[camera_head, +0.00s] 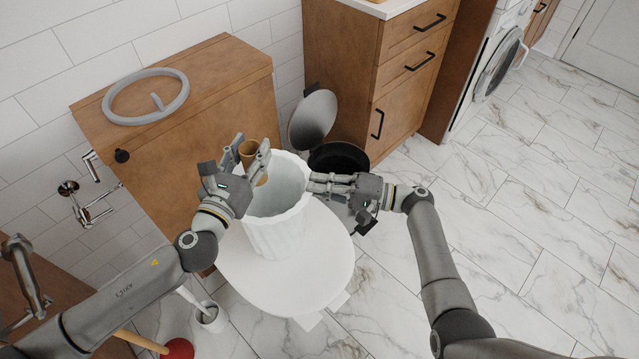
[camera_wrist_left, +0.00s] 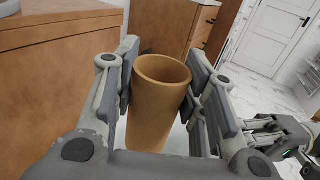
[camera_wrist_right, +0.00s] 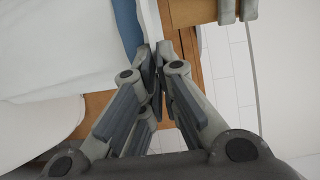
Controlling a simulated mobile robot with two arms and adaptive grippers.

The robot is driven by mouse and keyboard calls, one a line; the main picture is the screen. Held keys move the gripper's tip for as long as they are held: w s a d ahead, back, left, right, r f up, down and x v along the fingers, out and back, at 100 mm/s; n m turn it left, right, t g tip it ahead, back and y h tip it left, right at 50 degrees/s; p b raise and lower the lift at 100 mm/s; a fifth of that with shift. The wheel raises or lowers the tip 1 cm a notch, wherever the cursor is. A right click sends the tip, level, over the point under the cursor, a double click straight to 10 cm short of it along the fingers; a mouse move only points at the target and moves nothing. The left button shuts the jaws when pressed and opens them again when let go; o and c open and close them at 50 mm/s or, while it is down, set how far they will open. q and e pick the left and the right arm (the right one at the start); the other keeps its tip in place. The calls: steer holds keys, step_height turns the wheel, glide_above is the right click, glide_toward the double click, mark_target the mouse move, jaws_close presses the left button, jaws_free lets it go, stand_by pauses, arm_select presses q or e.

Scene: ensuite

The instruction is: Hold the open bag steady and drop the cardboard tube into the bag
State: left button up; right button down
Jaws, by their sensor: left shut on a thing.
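The cardboard tube (camera_head: 250,158) is brown, roughly upright and open at the top. My left gripper (camera_head: 243,163) is shut around its sides, as the left wrist view also shows with the tube (camera_wrist_left: 158,110) between the fingers. The tube is at the bag's far left rim in the head view; its lower end is partly hidden. The open white bag (camera_head: 275,228) stands upright on a white toilet lid. My right gripper (camera_head: 312,182) is at the bag's right rim. In the right wrist view its fingertips (camera_wrist_right: 158,62) are nearly together at the bag's edge, seemingly pinching it.
The closed toilet lid (camera_head: 320,285) supports the bag. Behind are a wooden cistern box (camera_head: 190,130) with a grey ring (camera_head: 146,108) on top, a dark bin with raised lid (camera_head: 313,120), and a wooden cabinet (camera_head: 345,60). The marble floor at right is clear.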

arm_select(q)
steer(key=shift+f, duration=0.45)
steer(key=o, duration=0.8)
steer(key=shift+c, duration=0.2)
steer(key=v, duration=1.2)
